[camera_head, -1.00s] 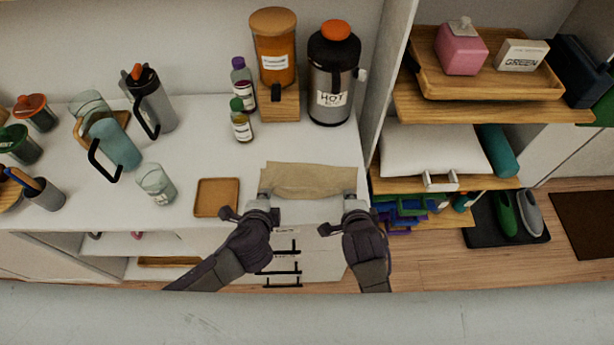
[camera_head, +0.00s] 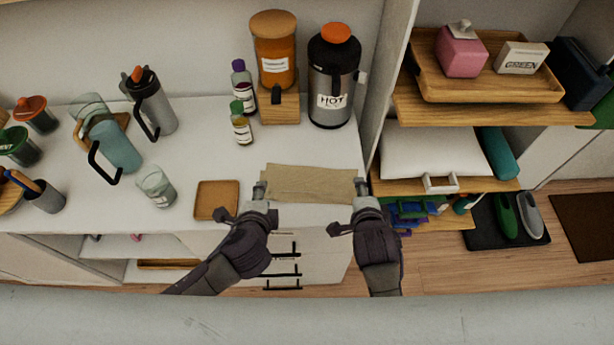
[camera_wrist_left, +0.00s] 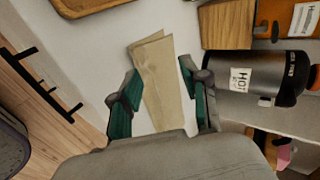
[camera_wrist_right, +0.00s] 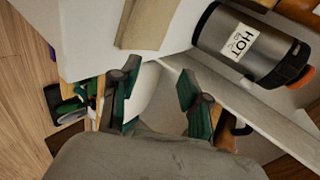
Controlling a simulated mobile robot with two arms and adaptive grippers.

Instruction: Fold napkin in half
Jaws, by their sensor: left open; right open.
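The tan napkin (camera_head: 309,183) lies on the white countertop as a wide, flat strip. In the left wrist view the napkin (camera_wrist_left: 164,85) shows two layers, slightly offset at one end, so it looks folded over. Part of it also shows in the right wrist view (camera_wrist_right: 150,22). My left gripper (camera_head: 259,190) is open and empty at the napkin's near left corner. My right gripper (camera_head: 361,187) is open and empty just off its near right corner. I cannot tell whether the left fingers touch the cloth.
A square wooden coaster (camera_head: 217,200) lies left of the napkin. Behind it stand the HOT flask (camera_head: 333,80), an orange-filled dispenser (camera_head: 274,55) and two small bottles (camera_head: 242,122). A glass (camera_head: 156,186) and pitchers are farther left. A wall panel (camera_head: 388,85) and shelves bound the right.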

